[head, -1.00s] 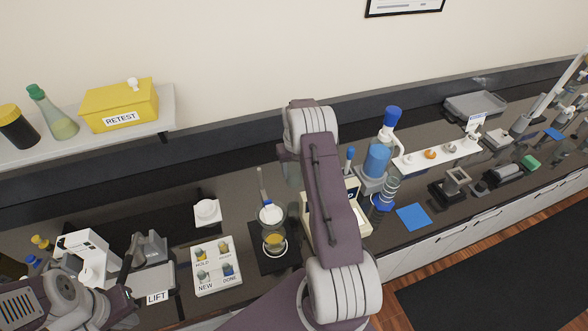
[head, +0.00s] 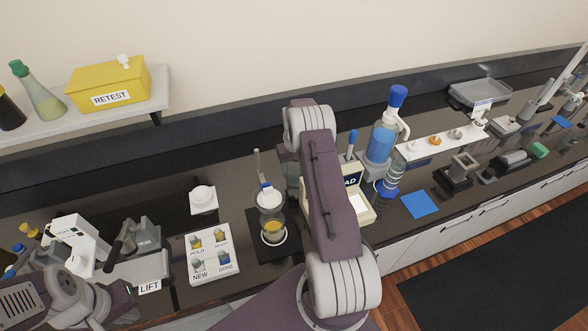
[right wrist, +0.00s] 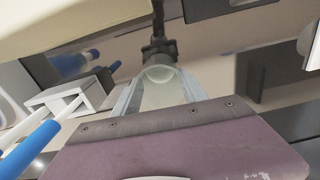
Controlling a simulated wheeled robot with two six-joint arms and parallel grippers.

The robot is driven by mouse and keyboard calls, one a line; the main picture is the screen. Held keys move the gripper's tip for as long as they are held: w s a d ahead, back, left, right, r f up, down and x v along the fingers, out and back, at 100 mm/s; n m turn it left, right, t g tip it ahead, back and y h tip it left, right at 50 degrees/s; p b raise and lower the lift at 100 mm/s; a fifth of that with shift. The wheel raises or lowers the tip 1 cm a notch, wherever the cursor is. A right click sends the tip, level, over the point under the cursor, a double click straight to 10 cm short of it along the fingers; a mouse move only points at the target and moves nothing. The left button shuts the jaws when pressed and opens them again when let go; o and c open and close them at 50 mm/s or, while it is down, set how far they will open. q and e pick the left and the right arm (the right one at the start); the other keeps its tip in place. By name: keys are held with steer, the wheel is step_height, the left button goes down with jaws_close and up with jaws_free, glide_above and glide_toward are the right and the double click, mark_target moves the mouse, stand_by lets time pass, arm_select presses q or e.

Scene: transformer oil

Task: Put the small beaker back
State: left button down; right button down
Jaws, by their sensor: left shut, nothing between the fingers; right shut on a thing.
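In the right wrist view my right gripper (right wrist: 160,100) is shut on a pale, see-through vessel, the small beaker (right wrist: 160,78), held between its fingers. In the head view my right arm hides this gripper and most of what it holds. A glass beaker with amber liquid (head: 273,229) stands in front of my right arm's left side, on a black mat (head: 262,251) with a white ring around its base. My left gripper (head: 112,306) is at the lower left, shut and empty, beside the plate marked LIFT; its tips are hard to make out.
A white panel (head: 213,274) with labelled colored samples lies left of the mat, with a white dish (head: 203,198) behind it. A blue bottle (head: 381,143), a blue pad (head: 419,204) and a white rack (head: 430,146) are right of my arm. The shelf holds a yellow RETEST box (head: 108,85).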

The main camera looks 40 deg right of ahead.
stand_by(0.3)
steer(key=shift+f, duration=0.2)
steer(key=shift+c, duration=1.1)
jaws_free()
steer(key=shift+r+b, duration=0.35)
steer(key=shift+b, duration=0.05)
step_height(320, 180, up, 8)
steer(key=b, duration=0.2)
steer(key=shift+r, duration=0.2)
